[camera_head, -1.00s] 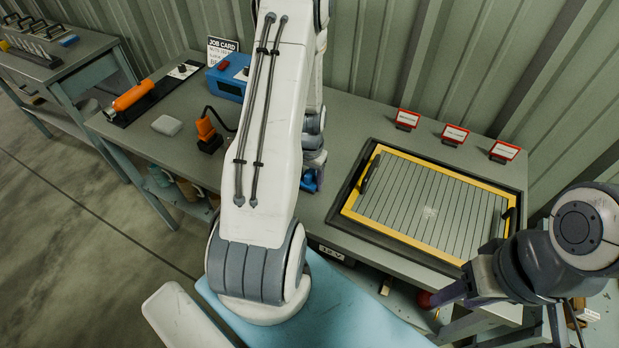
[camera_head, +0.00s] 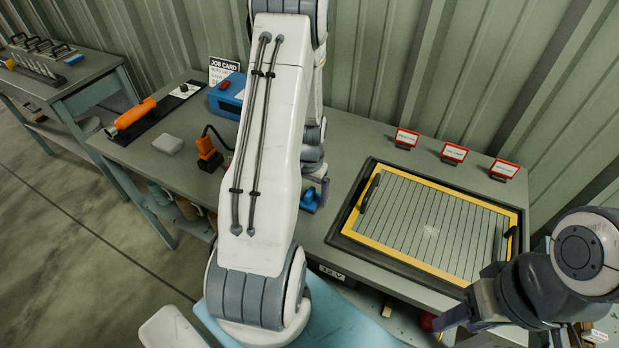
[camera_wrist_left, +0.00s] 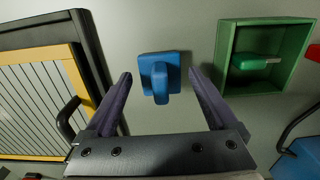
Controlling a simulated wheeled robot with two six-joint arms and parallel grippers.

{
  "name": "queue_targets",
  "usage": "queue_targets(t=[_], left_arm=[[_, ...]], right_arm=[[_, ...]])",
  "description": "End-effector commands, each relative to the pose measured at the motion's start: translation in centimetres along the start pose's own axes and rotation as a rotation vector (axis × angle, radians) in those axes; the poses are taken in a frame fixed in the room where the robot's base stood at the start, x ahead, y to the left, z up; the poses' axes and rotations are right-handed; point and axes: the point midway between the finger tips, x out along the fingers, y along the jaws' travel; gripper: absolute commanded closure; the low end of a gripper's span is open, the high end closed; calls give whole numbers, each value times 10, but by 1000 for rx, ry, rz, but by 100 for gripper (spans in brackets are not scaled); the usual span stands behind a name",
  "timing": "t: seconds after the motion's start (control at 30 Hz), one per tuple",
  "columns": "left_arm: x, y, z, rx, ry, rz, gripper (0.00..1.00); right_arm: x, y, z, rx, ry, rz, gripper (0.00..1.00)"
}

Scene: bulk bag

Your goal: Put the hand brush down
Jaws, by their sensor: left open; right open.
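A blue item (camera_head: 311,199) with a square base and an upright rounded grip, which may be the hand brush, stands on the grey bench. In the left wrist view the blue item (camera_wrist_left: 159,78) shows between my left gripper's fingertips, with a gap on both sides. My left gripper (camera_wrist_left: 160,75) is open and empty. In the head view my left arm hides most of that gripper. My right gripper (camera_head: 455,318) is at the lower right, by the bench's front edge, and its fingers are partly hidden.
A yellow-framed slatted panel (camera_head: 400,254) with black handles lies right of the blue item. A green tray (camera_wrist_left: 226,84) holding a green block is close beside it. An orange tool (camera_head: 136,113), a grey block (camera_head: 168,144) and a blue box (camera_head: 229,97) stand on the bench's left.

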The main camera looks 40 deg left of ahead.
Motion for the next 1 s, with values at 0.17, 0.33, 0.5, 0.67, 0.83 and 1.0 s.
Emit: queue_targets(t=[0.17,0.33,0.5,0.67,0.83,1.0], left_arm=[[-38,-1,-2,0,8,-2,9],[-70,0,-1,0,7,-2,9],[-90,0,-1,0,2,-1,9],[-96,0,0,0,0,0,9],[-100,10,0,20,2,0,9],[-127,83,9,170,18,8,9]], right_arm=[[8,0,0,0,0,0,50],[11,1,1,-1,0,0,50],[13,1,1,-1,0,0,50],[13,1,1,-1,0,0,50],[13,1,1,-1,0,0,50],[13,1,1,-1,0,0,50]])
